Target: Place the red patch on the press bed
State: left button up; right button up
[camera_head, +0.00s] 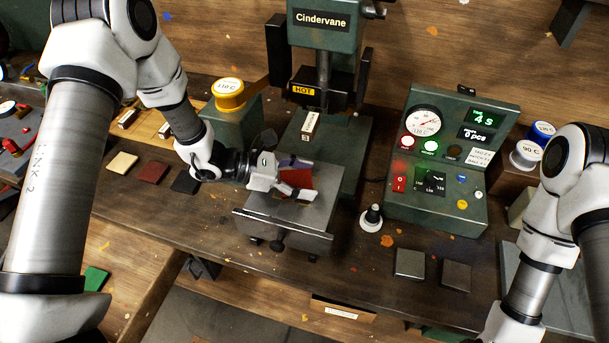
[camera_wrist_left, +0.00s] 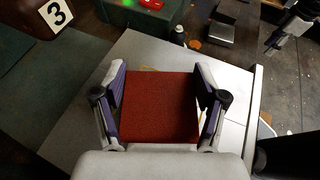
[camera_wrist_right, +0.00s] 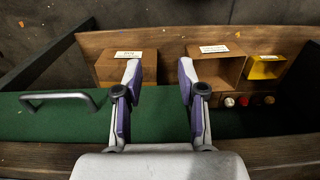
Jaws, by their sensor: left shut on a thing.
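The red patch (camera_head: 297,180) is a dark red square. My left gripper (camera_head: 292,179) is shut on it, with one finger along each side edge, as the left wrist view (camera_wrist_left: 161,76) shows. The patch (camera_wrist_left: 160,112) lies flat over the grey metal press bed (camera_head: 284,222), which also shows pale grey in the left wrist view (camera_wrist_left: 140,50). I cannot tell whether the patch touches the bed. My right gripper (camera_wrist_right: 160,75) is open and empty above a drawer area in the right wrist view; its fingers are out of the head view.
The green Cindervane press (camera_head: 325,25) stands behind the bed, with a block marked HOT. A green control box (camera_head: 437,205) is to the right. Tan (camera_head: 122,162), brown-red (camera_head: 152,172) and black (camera_head: 184,182) patches lie left. Two grey squares (camera_head: 409,263) lie front right.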

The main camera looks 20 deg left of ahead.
aim_at(311, 180)
pick_arm(q)
jog(key=shift+s+f+b, duration=0.15)
jog(key=shift+f+b, duration=0.05)
jog(key=shift+b, duration=0.1)
jog(key=o, duration=1.1)
jog(key=shift+r, duration=0.1)
jog(key=shift+o, duration=0.2)
jog(key=shift+r+p, duration=0.4)
jog(key=shift+p, duration=0.15)
jog(key=v, duration=0.1)
jog(key=b+v, duration=0.1)
jog(key=shift+a+f, duration=0.1)
jog(key=shift+a, duration=0.35)
jog(key=v, duration=0.8)
jog(key=shift+s+a+r, duration=0.2)
jog(key=shift+a+r, duration=0.05)
jog(key=shift+a, duration=0.15)
